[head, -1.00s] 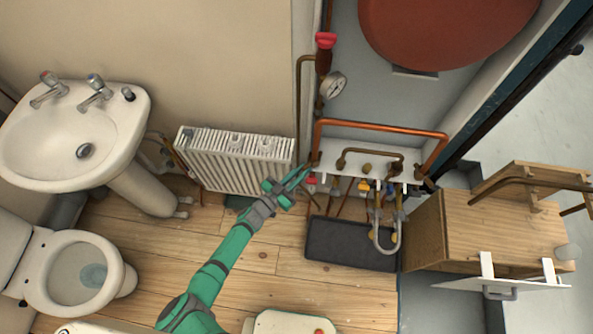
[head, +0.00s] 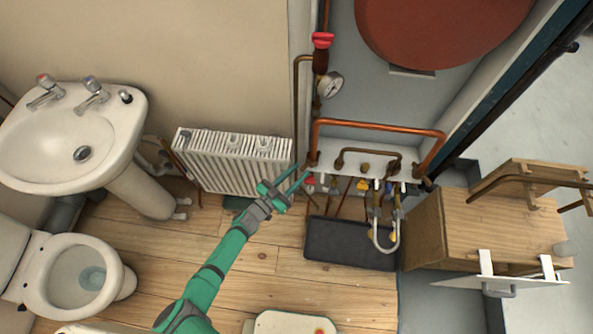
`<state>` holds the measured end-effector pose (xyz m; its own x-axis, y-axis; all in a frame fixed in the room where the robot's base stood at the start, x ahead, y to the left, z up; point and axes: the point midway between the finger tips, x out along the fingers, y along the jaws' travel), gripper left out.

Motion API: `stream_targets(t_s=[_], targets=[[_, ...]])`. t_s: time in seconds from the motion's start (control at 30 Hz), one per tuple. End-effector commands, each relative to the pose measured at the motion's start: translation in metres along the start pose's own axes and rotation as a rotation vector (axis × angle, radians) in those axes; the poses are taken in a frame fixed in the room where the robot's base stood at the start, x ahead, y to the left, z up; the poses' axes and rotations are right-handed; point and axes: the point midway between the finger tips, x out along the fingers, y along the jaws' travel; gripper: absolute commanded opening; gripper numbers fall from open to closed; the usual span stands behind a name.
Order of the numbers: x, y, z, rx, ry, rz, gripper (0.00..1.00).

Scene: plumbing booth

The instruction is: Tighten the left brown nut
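A white manifold board (head: 345,156) carries copper pipes and several brass and brown fittings in the head view. A brown nut (head: 313,159) sits at its left end, at the foot of the large copper pipe loop (head: 378,127). Another brown nut (head: 338,163) sits at the left foot of the smaller brown pipe. My gripper (head: 296,179) is just left of and below the board's left end. Its two green fingers are spread apart with nothing seen between them. At this size I cannot tell whether a fingertip touches the board.
A radiator (head: 232,162) stands behind and left of my gripper. A dark tray (head: 350,243) lies on the floor below the board, with hoses hanging over it. A wooden cabinet (head: 470,228) stands at the right. A red-handled valve (head: 322,41) and gauge (head: 330,84) are above.

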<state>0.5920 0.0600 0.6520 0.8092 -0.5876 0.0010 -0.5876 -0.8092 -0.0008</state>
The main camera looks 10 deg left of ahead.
Motion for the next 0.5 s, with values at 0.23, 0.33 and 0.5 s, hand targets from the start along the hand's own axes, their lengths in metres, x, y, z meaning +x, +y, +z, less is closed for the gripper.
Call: stream_targets(t_s=[0.23,0.33,0.5], targets=[[-0.047,-0.002,0.000,0.000,-0.001,-0.006,0.30],[-0.065,-0.003,0.000,0.001,0.000,-0.006,0.30],[-0.086,-0.002,-0.001,0.000,0.002,-0.004,0.30]])
